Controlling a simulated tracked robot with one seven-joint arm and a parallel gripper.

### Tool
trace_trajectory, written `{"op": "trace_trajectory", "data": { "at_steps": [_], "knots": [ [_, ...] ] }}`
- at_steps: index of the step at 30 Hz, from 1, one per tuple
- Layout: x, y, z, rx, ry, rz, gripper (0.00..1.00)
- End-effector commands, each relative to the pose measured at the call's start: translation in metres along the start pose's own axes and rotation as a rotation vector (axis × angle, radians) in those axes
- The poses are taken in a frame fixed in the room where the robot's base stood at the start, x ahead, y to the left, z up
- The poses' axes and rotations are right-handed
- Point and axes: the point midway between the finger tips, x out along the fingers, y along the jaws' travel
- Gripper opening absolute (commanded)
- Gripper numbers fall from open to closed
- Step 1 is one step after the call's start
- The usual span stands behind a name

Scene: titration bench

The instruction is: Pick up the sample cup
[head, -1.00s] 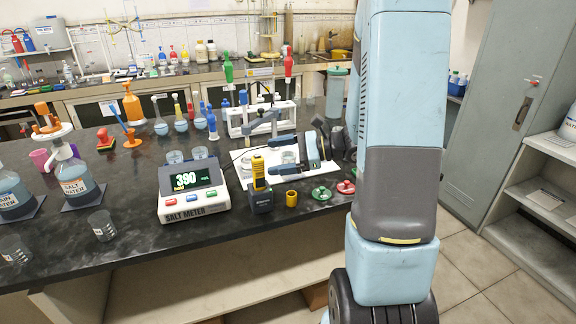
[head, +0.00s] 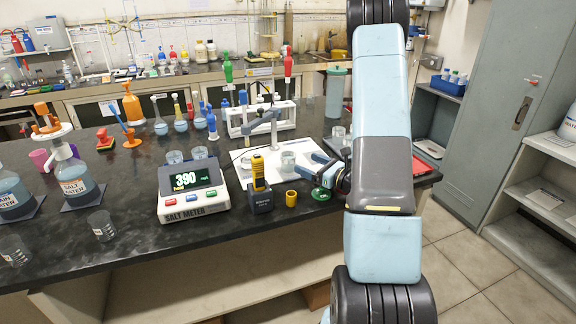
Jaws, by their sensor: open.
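A clear cup (head: 288,161) stands upright on the white sheet (head: 252,174) below the burette stand. It looks like the sample cup, though no label on it is readable. My gripper (head: 306,167) is open just right of this cup, with its blue fingers pointing left. The fingers look apart from the cup and nothing shows between them. My forearm hides part of the gripper and the bench behind it.
A yellow cup (head: 291,198) and green lid (head: 321,193) are near the front edge. More clear cups stand behind the meter (head: 175,158).

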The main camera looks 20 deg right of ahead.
Motion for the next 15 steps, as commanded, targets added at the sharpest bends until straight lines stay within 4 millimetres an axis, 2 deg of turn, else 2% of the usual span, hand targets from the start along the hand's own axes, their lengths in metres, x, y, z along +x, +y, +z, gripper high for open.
{"op": "trace_trajectory", "data": {
  "at_steps": [3,7,15],
  "knots": [
    [0.022,0.001,0.0,-0.001,-0.001,0.004,0.87],
    [0.042,0.002,0.0,0.0,0.0,0.004,0.87],
    [0.061,0.002,0.001,0.0,0.0,0.002,0.87]
  ]
}}
